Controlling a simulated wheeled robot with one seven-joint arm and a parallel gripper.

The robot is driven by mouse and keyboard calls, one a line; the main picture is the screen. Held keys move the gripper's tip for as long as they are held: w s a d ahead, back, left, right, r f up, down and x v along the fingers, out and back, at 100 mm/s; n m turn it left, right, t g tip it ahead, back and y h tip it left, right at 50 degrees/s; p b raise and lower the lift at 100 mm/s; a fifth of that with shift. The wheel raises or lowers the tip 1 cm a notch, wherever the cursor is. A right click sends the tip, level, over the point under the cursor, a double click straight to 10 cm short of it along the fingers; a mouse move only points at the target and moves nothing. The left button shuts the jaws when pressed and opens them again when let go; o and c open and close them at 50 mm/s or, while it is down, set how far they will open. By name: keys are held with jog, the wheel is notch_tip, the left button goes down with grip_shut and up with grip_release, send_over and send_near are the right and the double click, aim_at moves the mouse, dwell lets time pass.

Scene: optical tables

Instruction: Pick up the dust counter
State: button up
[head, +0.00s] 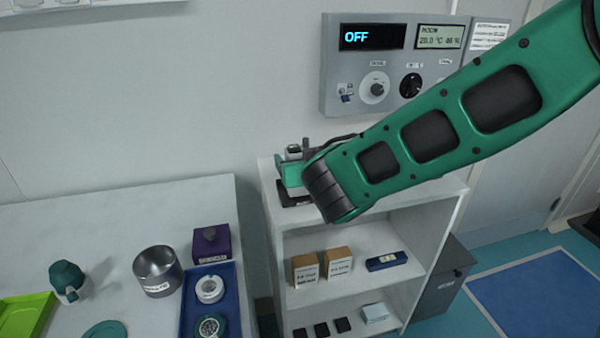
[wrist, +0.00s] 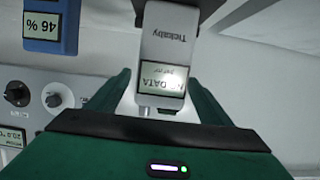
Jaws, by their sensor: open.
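A pale grey device marked "Tickaby" (wrist: 168,35), with a small screen reading "NO DATA", is in the wrist view. It looks like the dust counter, but no label confirms this. My gripper (wrist: 159,84) is open, with one green finger on each side of the device's screen end. I cannot tell whether either finger touches it. In the head view my gripper (head: 291,172) is over the left end of the top of the white shelf unit (head: 430,200), partly hidden by my arm. The device cannot be made out clearly there.
A blue device reading "46 %" (wrist: 48,28) is left of the gripper in the wrist view. A grey control panel (head: 385,60) hangs above the shelf. Boxes (head: 338,262) stand on the shelf below. A table (head: 110,215) at left holds a metal cup (head: 157,272) and a blue tray (head: 224,276).

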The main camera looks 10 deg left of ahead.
jog(key=shift+c, duration=0.2)
jog(key=c, duration=1.5)
jog(key=shift+r, duration=0.1)
